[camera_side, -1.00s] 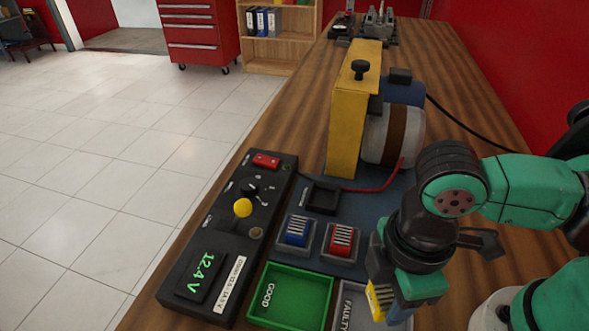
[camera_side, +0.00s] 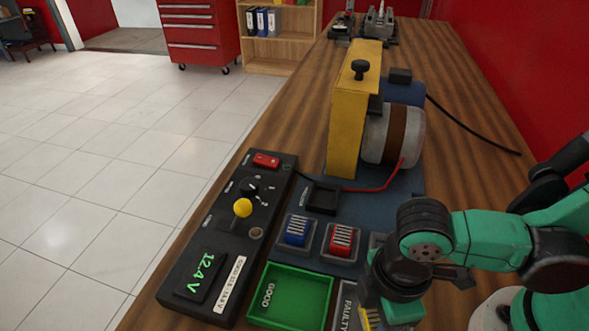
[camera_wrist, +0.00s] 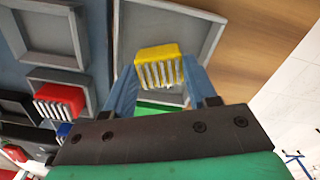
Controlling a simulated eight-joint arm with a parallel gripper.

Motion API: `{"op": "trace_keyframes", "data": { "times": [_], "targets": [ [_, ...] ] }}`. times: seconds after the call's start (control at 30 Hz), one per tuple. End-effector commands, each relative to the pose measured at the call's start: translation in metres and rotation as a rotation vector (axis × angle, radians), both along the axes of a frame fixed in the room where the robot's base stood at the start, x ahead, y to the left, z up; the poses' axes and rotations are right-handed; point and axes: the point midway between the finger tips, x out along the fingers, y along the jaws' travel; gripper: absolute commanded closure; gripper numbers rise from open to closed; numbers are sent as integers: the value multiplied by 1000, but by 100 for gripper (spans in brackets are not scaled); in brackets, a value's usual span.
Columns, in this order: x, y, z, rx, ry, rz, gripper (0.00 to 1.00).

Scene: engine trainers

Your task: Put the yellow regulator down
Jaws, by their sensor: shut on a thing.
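My gripper (camera_side: 378,322) is shut on the yellow regulator (camera_wrist: 158,65), a small block with pale metal fins. In the wrist view my blue fingers grip its two sides, and the grey tray (camera_wrist: 208,50) lies behind it. In the side view the yellow regulator (camera_side: 369,319) shows only in part at the bottom edge, by the grey tray marked FAULTY (camera_side: 346,305). My gripper hides much of that tray. I cannot tell whether the regulator touches it.
The green GOOD tray (camera_side: 291,294) is empty, left of the FAULTY tray. A blue regulator (camera_side: 297,231) and a red regulator (camera_side: 341,240) sit in grey holders. A grey holder (camera_wrist: 43,37) beside them is empty. The black meter panel (camera_side: 225,245) stands at the left.

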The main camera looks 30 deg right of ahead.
Motion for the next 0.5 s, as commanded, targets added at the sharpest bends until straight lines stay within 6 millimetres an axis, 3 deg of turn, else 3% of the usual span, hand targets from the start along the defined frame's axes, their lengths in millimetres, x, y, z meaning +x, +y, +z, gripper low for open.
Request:
{"op": "trace_keyframes", "data": {
  "times": [0.2, 0.23, 0.27, 0.5],
  "targets": [
    [0, 0, -3, 0, 0, 0, 100],
    [0, 0, -3, 0, 0, 0, 43],
    [0, 0, -3, 0, 0, 0, 35],
    [0, 0, -3, 0, 0, 0, 35]
  ]
}}
